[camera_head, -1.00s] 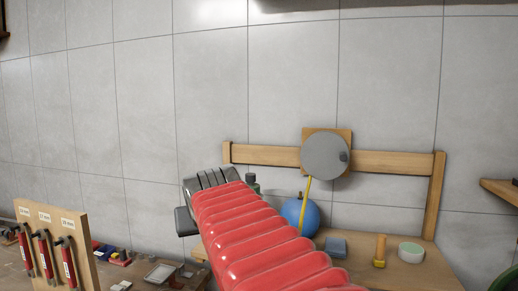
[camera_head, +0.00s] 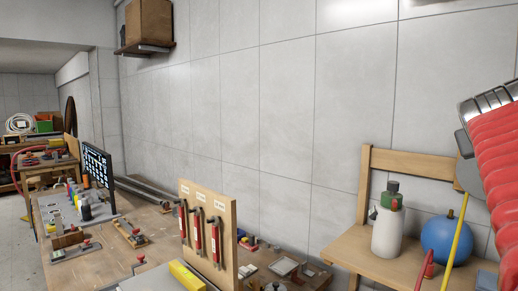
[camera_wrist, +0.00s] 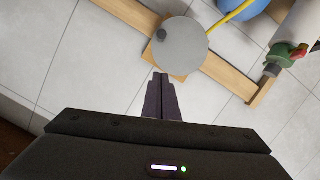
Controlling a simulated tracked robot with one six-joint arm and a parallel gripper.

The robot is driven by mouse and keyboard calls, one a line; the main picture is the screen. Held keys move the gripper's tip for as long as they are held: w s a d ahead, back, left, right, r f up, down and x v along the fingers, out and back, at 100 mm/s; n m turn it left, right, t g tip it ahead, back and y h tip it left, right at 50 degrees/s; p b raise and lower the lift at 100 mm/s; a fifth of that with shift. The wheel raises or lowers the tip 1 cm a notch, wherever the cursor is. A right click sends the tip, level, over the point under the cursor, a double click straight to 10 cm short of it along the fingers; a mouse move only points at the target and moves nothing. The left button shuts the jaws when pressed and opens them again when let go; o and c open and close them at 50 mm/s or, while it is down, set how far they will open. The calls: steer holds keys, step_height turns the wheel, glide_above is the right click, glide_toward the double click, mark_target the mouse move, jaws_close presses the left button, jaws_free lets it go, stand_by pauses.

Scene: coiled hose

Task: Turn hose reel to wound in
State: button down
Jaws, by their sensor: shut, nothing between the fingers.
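The hose reel is a grey disc (camera_wrist: 184,52) with a dark knob (camera_wrist: 161,34) near its rim, in front of a wooden rail (camera_wrist: 228,75). A yellow hose (camera_wrist: 232,22) runs off from it toward the top right of the wrist view. In the head view only a sliver of the disc (camera_head: 466,175) shows, mostly hidden behind my red-sleeved arm, and the yellow hose (camera_head: 456,243) hangs below it. My gripper (camera_wrist: 161,76) is shut and empty. Its tips point at the disc's lower edge, away from the knob; I cannot tell whether they touch.
On the wooden bench (camera_head: 350,247) below the reel stand a white bottle (camera_head: 387,228) with a green cap and a blue ball (camera_head: 446,241). A tool board (camera_head: 228,215) with red-handled tools stands left of them. A longer workbench (camera_head: 150,225) holds several small items.

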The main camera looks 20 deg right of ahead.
steer(key=shift+s+d+r, duration=0.1)
steer(key=shift+s+r, duration=0.1)
steer(key=w+d+f, duration=0.2)
steer(key=d+f, duration=0.4)
steer(key=d, duration=0.3)
steer(key=shift+d, duration=0.4)
stand_by(0.5)
stand_by(0.5)
